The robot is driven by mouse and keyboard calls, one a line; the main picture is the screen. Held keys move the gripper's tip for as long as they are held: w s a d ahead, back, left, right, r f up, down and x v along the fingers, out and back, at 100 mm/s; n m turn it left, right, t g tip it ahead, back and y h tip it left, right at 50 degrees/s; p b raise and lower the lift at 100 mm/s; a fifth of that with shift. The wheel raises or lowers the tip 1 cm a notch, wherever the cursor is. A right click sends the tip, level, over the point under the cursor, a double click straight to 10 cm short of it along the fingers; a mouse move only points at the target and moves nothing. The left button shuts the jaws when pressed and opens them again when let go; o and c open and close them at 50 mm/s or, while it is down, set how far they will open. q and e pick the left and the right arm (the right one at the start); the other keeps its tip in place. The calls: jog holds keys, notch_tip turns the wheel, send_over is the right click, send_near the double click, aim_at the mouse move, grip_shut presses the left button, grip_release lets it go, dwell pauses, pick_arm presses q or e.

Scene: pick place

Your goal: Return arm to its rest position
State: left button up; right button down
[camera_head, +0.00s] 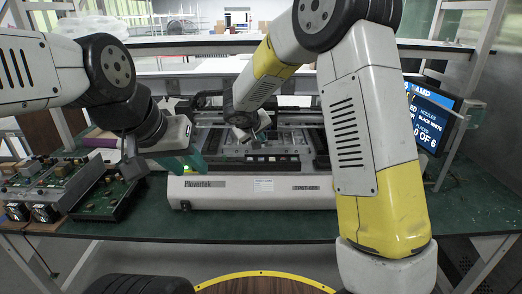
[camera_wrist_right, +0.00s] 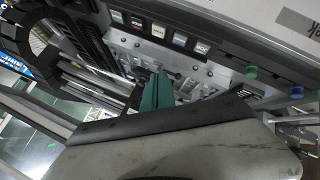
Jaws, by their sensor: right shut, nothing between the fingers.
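My right arm (camera_head: 365,130) reaches in from the right, bends at a high elbow and comes down over the middle of the machine. Its gripper (camera_head: 264,122) is small in the head view, above the machine's bed. In the right wrist view the teal fingers (camera_wrist_right: 157,92) are together, with nothing between them. My left arm (camera_head: 60,75) comes in from the left. The left gripper (camera_head: 194,161) shows teal fingers by the machine's front left corner; their opening is not clear.
Circuit boards and electronic units (camera_head: 60,190) lie at the left. A monitor (camera_head: 432,115) stands at the right, partly behind my right arm. The bench front right of the machine is mostly bare.

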jog(key=s+d+r+m+g, duration=0.1)
jog(key=s+d+r+m, duration=0.1)
jog(key=s+d+r, duration=0.45)
jog(key=s+d+r+m+g, duration=0.1)
jog(key=s+d+r+g, duration=0.15)
jog(key=s+d, duration=0.6)
jog(key=s+r+m+y, duration=0.1)
jog(key=s+y, duration=0.4)
jog(key=s, duration=1.4)
jog(key=shift+s+a+r+m+t, duration=0.3)
jog(key=shift+s+r+m+t, duration=0.15)
jog(key=shift+r, duration=0.45)
